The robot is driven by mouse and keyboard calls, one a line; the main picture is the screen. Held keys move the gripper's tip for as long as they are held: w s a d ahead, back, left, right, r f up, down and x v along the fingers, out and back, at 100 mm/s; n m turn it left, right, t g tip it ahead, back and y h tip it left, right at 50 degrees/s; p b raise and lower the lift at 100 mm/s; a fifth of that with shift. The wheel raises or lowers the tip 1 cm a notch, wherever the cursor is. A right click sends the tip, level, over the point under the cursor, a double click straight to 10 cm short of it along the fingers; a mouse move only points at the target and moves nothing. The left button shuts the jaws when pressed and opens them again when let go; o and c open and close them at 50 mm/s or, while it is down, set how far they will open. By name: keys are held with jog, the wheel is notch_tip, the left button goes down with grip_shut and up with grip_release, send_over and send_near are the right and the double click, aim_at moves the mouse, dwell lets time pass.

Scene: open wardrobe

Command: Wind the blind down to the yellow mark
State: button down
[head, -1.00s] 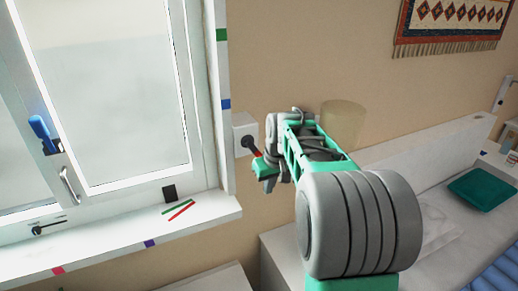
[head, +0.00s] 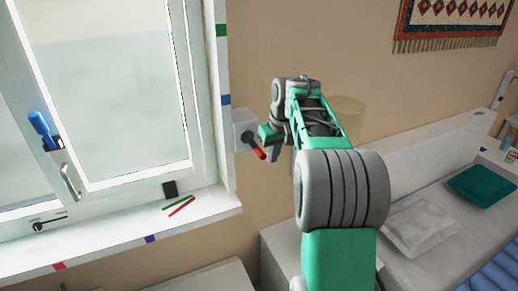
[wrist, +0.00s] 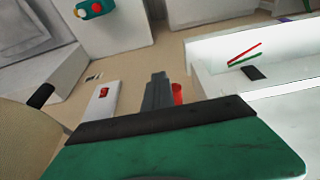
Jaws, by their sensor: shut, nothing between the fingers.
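The crank has a white box (head: 242,122) on the wall right of the window, a black arm (head: 248,138) and a red handle (head: 260,153) pointing down and right. My gripper (head: 270,148) is beside the handle, on its right. In the wrist view my gripper (wrist: 156,88) has its fingers together and empty, with the red handle (wrist: 178,93) just right of them and partly hidden. I cannot tell whether they touch. The window frame bears a green mark (head: 222,30) and a blue mark (head: 226,99). I see no yellow mark, and cannot make out the blind's lower edge.
The window sill (head: 110,238) holds a small black block (head: 170,189) and red and green sticks (head: 181,205). A bed with a white pillow (head: 420,228) and a teal cushion (head: 482,185) lies to the right.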

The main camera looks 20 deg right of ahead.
jog(key=shift+a, duration=0.3)
jog(key=c, duration=2.2)
grip_release()
jog(key=c, duration=1.1)
grip_release()
jog(key=v, duration=0.7)
jog(key=shift+s+r, duration=0.15)
jog(key=shift+r, duration=0.25)
